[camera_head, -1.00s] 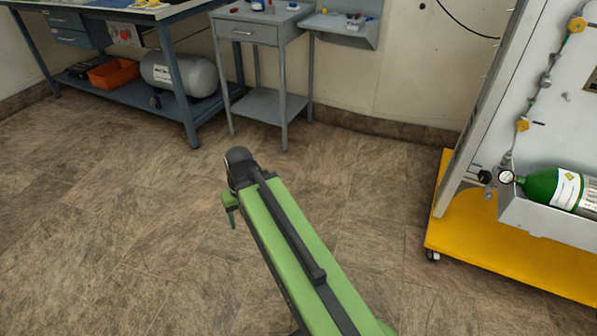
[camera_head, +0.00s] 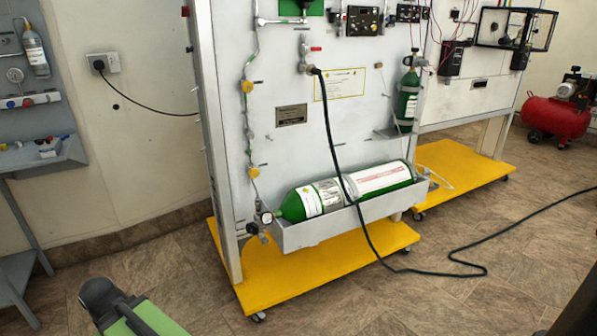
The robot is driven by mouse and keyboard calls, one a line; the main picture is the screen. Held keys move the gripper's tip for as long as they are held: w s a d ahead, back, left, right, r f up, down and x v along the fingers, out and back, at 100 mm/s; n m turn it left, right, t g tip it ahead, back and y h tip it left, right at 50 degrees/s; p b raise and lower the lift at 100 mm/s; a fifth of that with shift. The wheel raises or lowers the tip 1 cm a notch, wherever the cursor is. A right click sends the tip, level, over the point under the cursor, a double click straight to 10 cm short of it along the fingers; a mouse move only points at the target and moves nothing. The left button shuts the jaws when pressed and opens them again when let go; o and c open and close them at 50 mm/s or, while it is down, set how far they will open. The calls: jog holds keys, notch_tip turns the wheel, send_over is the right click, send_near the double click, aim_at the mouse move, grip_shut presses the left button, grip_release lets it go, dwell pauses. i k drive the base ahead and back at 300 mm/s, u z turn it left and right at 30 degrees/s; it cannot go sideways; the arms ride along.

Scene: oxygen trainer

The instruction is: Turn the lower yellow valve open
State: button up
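The lower yellow valve (camera_head: 253,172) is a small round yellow knob on a thin pipe along the left side of the white panel, above the gauge. The upper yellow valve (camera_head: 246,86) sits higher on the same pipe. Whether either is open or closed is too small to tell. My green arm (camera_head: 150,318) with its dark joint shows at the bottom left, well apart from the panel. My gripper is out of view.
The panel stands on a yellow wheeled base (camera_head: 275,286). A green cylinder (camera_head: 300,203) lies in a metal tray (camera_head: 300,234) low on it, beside a round gauge (camera_head: 266,218). A black hose (camera_head: 372,246) crosses the floor at right. Grey furniture stands at left; some floor in front is clear.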

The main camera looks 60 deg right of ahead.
aim_at(254, 173)
jog(key=z, duration=0.4)
jog(key=k, duration=1.05)
jog(key=u, duration=0.7)
jog(key=i, duration=1)
jog(key=z, duration=0.1)
